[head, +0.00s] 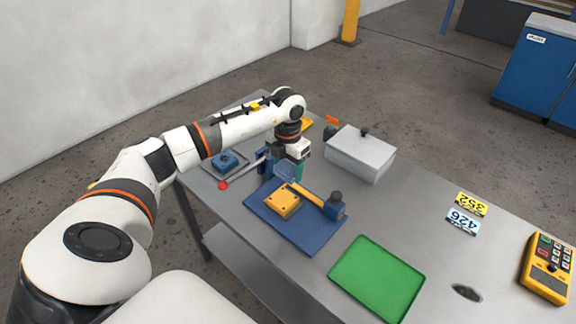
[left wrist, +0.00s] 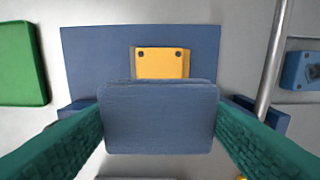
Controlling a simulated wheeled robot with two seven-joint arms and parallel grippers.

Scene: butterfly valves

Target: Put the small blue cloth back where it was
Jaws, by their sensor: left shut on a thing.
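My left gripper (head: 297,172) is over the far edge of the blue mat (head: 310,236), pointing down. In the left wrist view its green fingers are shut on the small blue cloth (left wrist: 160,118), a flat grey-blue square held between them. The cloth also shows in the head view (head: 286,173), partly hidden by the gripper. It is in front of the mat (left wrist: 95,50) in the left wrist view and hides part of it; I cannot tell whether they touch. My right gripper is not in view.
A red-tipped rod (head: 240,175) and a blue part on a grey plate (head: 226,161) lie left. A grey lidded box (head: 360,155) and green tray (head: 377,279) stand right.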

